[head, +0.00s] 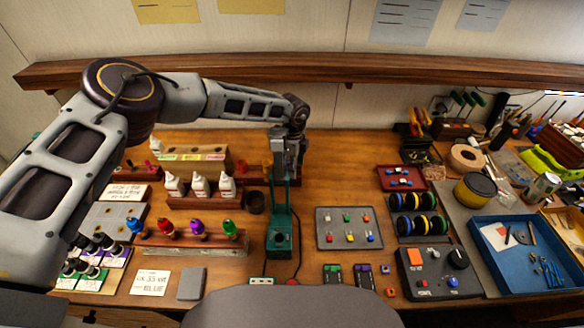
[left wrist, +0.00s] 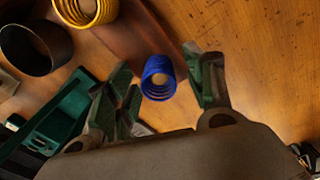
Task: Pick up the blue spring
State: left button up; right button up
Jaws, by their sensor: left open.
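The blue spring (left wrist: 158,78) shows in the left wrist view as a small coil seen from above, near the end of a dark reddish-brown wooden rack (left wrist: 148,32). My left gripper (left wrist: 163,80) is open, with one green-tipped finger on each side of the spring. I see no clear contact between fingers and spring; the height gap is hard to tell. In the head view my left gripper (head: 288,172) points down over the rack behind the green stand (head: 280,232). The blue spring is not discernible there, probably hidden by the gripper. My right gripper is not in view.
A yellow spring (left wrist: 88,8) and a dark round cup (left wrist: 36,48) lie to the left in the wrist view. White bottles (head: 199,184) stand left of the gripper, and a grey tray (head: 343,228) lies right of the green stand. Bare bench (head: 345,165) is free right of the gripper.

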pick_arm(q)
jog(key=shift+f, duration=0.3)
jog(key=shift+c, duration=0.4)
jog(key=c, duration=0.7)
